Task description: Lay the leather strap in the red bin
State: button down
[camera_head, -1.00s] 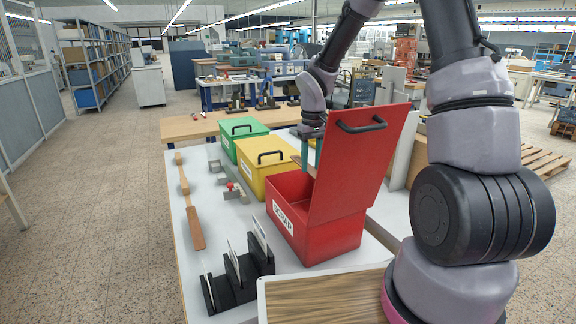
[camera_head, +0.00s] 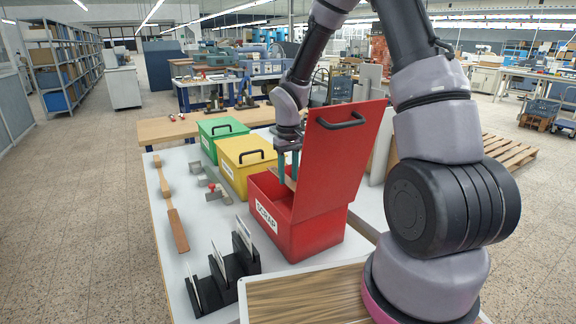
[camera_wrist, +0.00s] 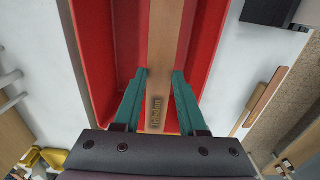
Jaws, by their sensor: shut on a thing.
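The red bin (camera_head: 318,238), labelled SCRAP, stands on the table with its lid (camera_head: 338,155) raised. My gripper (camera_head: 288,172) is at the bin's opening, beside the lid, its fingertips pointing down. The strap runs lengthwise between the red walls of the bin (camera_wrist: 92,75). Its far end leaves the top of the wrist view. I cannot tell whether it touches the bin floor.
A yellow bin (camera_head: 247,177) and a green bin (camera_head: 222,133), both lidded and shut, stand behind the red one. A black rack (camera_head: 222,278) holding plates is in front. Brown strips (camera_head: 177,230) lie along the table's left edge. A wood-grained board (camera_head: 305,300) is nearest me.

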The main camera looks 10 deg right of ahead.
notch_tip(320, 180, down, 15)
jog(key=shift+r, duration=0.1)
dwell(0.8)
jog(key=shift+c, duration=1.9)
grip_release()
notch_tip(320, 180, up, 16)
jog(key=shift+r, duration=0.1)
